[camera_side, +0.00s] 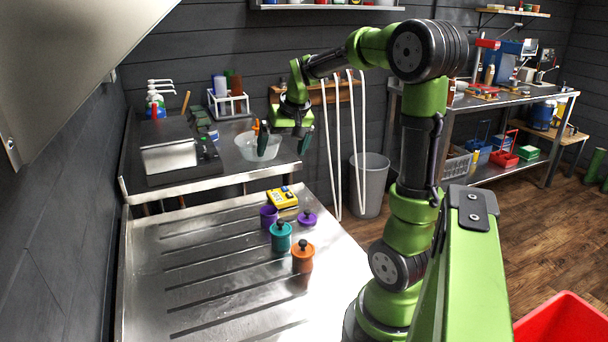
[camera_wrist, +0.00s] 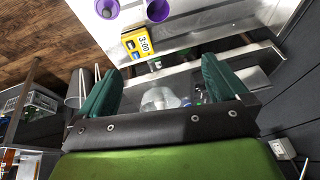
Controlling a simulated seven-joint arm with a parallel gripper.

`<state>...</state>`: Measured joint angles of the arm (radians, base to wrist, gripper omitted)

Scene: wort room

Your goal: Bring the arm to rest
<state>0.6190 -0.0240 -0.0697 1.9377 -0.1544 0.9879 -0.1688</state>
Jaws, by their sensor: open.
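My gripper (camera_side: 284,148) is open and empty, raised in the air above the far end of the steel drainboard (camera_side: 190,245). In the wrist view its two dark green fingers stand wide apart, with nothing between them (camera_wrist: 161,66). On the drainboard below are a teal canister (camera_side: 281,240) and an orange canister (camera_side: 302,261), both with lids on. A purple cup (camera_side: 268,216) stands uncovered, and its purple lid (camera_side: 307,219) lies apart to the right. A yellow timer (camera_side: 282,198) lies behind them and reads 3:00 in the wrist view (camera_wrist: 137,43).
A clear bowl (camera_side: 250,152) and a grey boxy appliance (camera_side: 168,152) stand on the back counter near my gripper. A grey bin (camera_side: 371,190) is on the floor to the right. A red tub (camera_side: 562,322) is at the front right. The drainboard's left part is clear.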

